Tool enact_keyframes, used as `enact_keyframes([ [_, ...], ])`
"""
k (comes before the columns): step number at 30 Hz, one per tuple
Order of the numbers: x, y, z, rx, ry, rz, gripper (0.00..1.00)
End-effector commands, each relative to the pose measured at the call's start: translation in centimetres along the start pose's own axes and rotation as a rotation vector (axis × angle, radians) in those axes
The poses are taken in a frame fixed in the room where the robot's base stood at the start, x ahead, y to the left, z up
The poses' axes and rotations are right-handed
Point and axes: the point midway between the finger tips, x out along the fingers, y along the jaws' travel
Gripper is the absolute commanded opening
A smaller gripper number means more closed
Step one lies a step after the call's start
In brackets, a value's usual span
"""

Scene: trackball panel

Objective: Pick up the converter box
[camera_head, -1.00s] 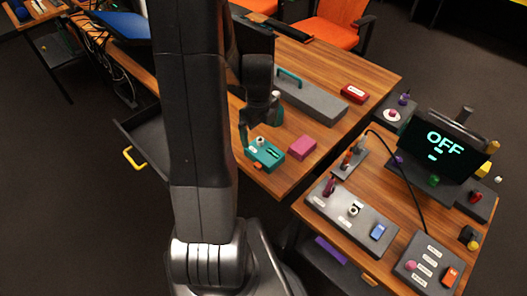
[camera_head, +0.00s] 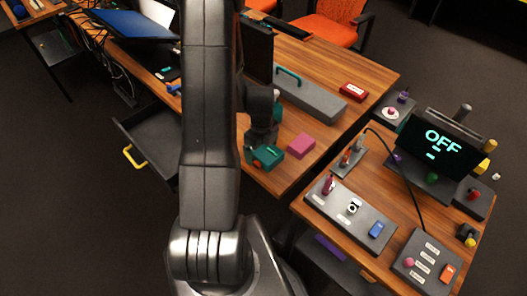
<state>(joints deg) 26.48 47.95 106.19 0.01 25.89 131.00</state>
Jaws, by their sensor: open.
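A small teal box (camera_head: 268,158) with an orange part at its lower edge lies near the front corner of the wooden desk; I take it as the converter box, though no label on it is readable. My gripper (camera_head: 259,153) points down right at this box and hides its upper left part. The jaws are open. The fingertips are small and dark here, and I cannot tell whether they touch the box or straddle it.
A pink block (camera_head: 301,146) lies just right of the teal box. A long grey case (camera_head: 312,100) with a teal handle and a red box (camera_head: 353,92) lie behind. An open drawer (camera_head: 150,140) is left.

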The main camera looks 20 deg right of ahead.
Motion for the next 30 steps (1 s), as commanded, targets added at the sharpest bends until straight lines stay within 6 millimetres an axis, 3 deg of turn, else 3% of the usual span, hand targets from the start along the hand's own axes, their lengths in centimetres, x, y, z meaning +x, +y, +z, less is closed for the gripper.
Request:
enact_keyframes([
  [8, 0.3, 0.0, 0.0, 0.000, 0.000, 0.000, 0.98],
  [16, 0.2, 0.0, 0.0, 0.000, 0.000, 0.000, 0.47],
  [30, -0.8, -0.1, 0.1, 0.000, -0.002, -0.003, 0.46],
])
